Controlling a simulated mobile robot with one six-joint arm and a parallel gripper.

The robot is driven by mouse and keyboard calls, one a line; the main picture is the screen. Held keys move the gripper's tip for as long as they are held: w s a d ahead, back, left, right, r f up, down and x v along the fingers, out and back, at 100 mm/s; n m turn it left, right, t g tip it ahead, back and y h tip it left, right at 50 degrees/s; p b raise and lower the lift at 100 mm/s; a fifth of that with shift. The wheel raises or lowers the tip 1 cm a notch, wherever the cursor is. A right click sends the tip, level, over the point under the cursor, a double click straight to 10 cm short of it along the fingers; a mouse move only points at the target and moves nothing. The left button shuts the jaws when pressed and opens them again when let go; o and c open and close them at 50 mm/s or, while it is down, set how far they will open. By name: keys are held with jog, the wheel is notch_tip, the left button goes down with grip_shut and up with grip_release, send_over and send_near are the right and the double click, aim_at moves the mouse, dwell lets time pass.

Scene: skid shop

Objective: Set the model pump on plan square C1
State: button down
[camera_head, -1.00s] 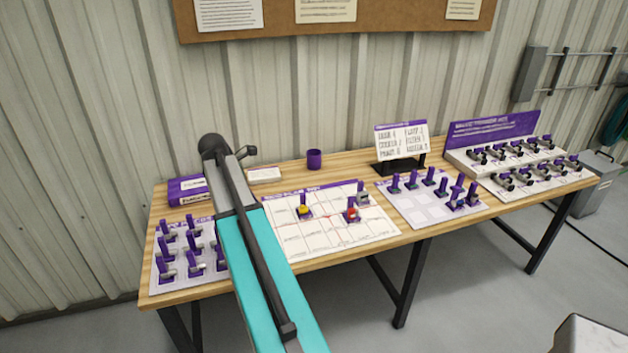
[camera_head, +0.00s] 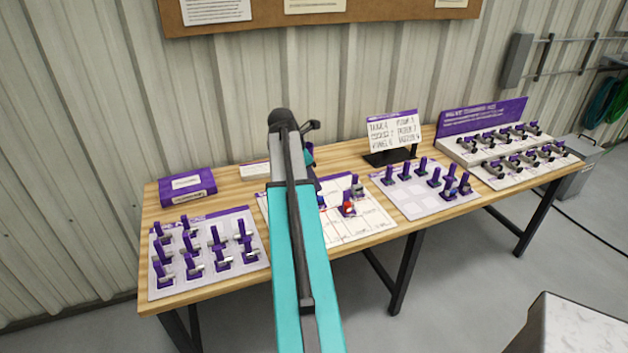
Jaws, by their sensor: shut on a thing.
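My arm reaches over the table, and my gripper (camera_head: 308,158) is at its far end, mostly hidden behind the arm. A small dark teal and purple piece shows at the right of the arm's end. My gripper is shut on a model there, but its shape is too covered to name it as the pump. The plan sheet (camera_head: 374,222), white with red lines, lies under and right of the arm. A red model (camera_head: 348,208) and a grey model (camera_head: 357,186) stand on it. A blue bit (camera_head: 320,200) shows beside the arm. The plan's left part, and square C1, cannot be made out.
A left tray (camera_head: 154,290) holds several purple-posted models. A right sheet (camera_head: 420,207) holds several models and empty pale squares. A lettered sign (camera_head: 394,131), a purple box (camera_head: 187,187) and a tiered rack (camera_head: 490,107) stand on the table (camera_head: 230,192).

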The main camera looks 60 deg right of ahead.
jog(key=shift+f, duration=0.1)
jog(key=shift+f+b, duration=1.4)
jog(key=shift+f, duration=1.3)
jog(key=shift+r+p, duration=0.1)
jog(key=shift+p, duration=0.65)
jog(key=shift+f+b, duration=0.8)
jog(key=shift+f, duration=2)
jog(key=shift+f, duration=0.25)
jog(key=shift+f+b, duration=0.35)
jog(key=shift+f, duration=1.15)
jog(key=shift+f, duration=0.3)
